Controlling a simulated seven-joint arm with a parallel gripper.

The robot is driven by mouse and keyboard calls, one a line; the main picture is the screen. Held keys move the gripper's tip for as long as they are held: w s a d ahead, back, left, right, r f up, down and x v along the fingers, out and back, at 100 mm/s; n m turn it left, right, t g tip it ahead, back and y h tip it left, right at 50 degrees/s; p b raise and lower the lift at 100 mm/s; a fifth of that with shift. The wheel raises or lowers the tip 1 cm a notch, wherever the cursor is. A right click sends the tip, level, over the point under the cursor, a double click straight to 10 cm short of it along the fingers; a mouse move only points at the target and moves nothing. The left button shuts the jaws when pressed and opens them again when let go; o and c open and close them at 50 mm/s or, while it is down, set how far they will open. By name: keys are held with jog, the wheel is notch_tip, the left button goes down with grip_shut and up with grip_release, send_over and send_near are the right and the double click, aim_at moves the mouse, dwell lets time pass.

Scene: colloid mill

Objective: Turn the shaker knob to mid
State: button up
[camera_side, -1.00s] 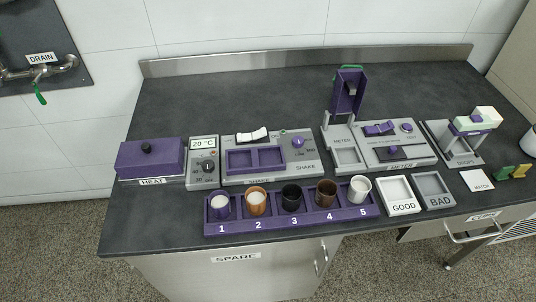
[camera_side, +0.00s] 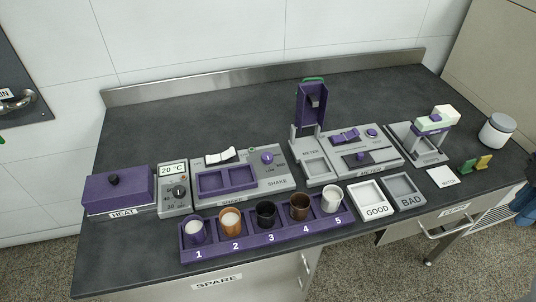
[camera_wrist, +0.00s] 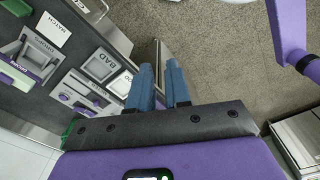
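The shaker (camera_side: 238,178) is a grey unit with two purple wells, a white rocker switch and a purple round knob (camera_side: 267,157) at its upper right. A light pointer mark shows on the knob, but the small setting labels around it are too small to read surely. My gripper (camera_wrist: 160,82) shows only in the wrist view, as two blue fingers with a narrow gap and nothing between them. It is not in the side view, so it is away from the knob. The knob is not visible in the wrist view.
A purple rack (camera_side: 268,232) with several cups stands in front of the shaker. The heater (camera_side: 119,190) and temperature dial (camera_side: 178,191) are at left. The meter's upright purple part (camera_side: 311,102) rises at right. GOOD (camera_side: 372,199) and BAD (camera_side: 404,190) trays sit front right.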

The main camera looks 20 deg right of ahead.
jog(key=o, duration=0.5)
jog(key=shift+w+a, duration=0.3)
jog(key=shift+a, duration=0.05)
jog(key=shift+o, duration=0.7)
jog(key=w+a+m+y, duration=0.1)
jog(key=w+a, duration=0.9)
jog(key=shift+w+r, duration=0.15)
jog(key=shift+r, duration=0.2)
jog(key=m+t+y, duration=0.2)
jog(key=m+t, duration=0.1)
send_over(267, 155)
jog(key=s+d, duration=0.5)
jog(key=s, duration=0.1)
notch_tip(267, 155, down, 5)
jog(key=x, duration=1.8)
jog(key=shift+w+d, duration=0.2)
jog(key=shift+d, duration=0.15)
jog(key=c, duration=1)
